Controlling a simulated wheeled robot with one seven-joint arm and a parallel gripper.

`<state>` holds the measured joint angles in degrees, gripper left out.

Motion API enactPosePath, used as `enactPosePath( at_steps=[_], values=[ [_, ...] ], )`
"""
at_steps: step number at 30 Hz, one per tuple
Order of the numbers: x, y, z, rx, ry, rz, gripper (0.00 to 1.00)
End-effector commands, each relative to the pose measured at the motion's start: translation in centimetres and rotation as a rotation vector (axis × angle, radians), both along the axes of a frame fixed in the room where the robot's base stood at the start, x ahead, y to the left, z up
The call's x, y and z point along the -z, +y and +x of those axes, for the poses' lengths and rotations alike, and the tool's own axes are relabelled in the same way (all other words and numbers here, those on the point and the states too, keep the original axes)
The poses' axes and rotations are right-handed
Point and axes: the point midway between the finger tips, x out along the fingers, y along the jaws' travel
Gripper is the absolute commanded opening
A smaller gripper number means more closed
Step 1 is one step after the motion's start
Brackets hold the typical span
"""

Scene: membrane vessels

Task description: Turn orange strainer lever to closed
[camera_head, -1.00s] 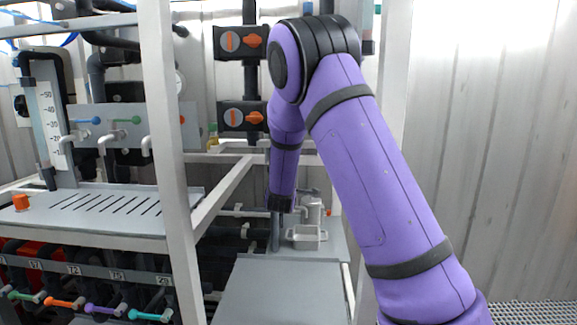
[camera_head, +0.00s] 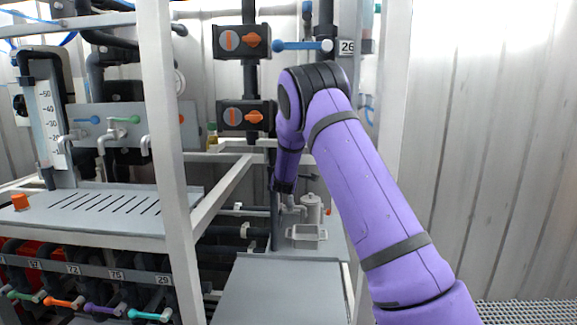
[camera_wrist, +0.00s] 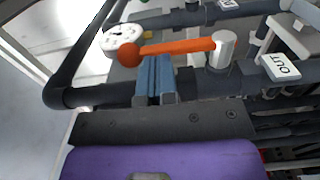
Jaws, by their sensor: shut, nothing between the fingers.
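In the wrist view an orange lever (camera_wrist: 180,48) with a round ball end at its left runs across the picture to a light grey round hub (camera_wrist: 222,48) on a dark pipe. My gripper (camera_wrist: 154,60) has its two blue-grey fingers together, with nothing between them. The fingertips are right at the near side of the lever bar, between ball and hub; I cannot tell if they touch it. In the head view my forearm points down behind the table, and the fingers and this lever cannot be made out there.
A white OUT tag (camera_wrist: 281,67) sits right of the hub, and a round gauge (camera_wrist: 123,39) beyond the ball end. In the head view a grey tabletop (camera_head: 280,292), a white frame post (camera_head: 172,170) and a blue lever (camera_head: 303,45) surround my arm.

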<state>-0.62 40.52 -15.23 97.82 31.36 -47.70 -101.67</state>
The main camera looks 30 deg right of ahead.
Motion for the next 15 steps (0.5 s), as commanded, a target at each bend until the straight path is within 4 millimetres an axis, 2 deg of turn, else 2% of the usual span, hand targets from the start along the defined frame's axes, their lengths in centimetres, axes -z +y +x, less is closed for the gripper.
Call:
enactPosePath(
  at_steps=[4, 15],
  values=[
    [0.05, -0.47, 0.67, 0.000, -0.001, 0.001, 0.00],
    [0.00, -0.51, 0.81, -0.001, 0.000, 0.000, 0.00]
  ],
)
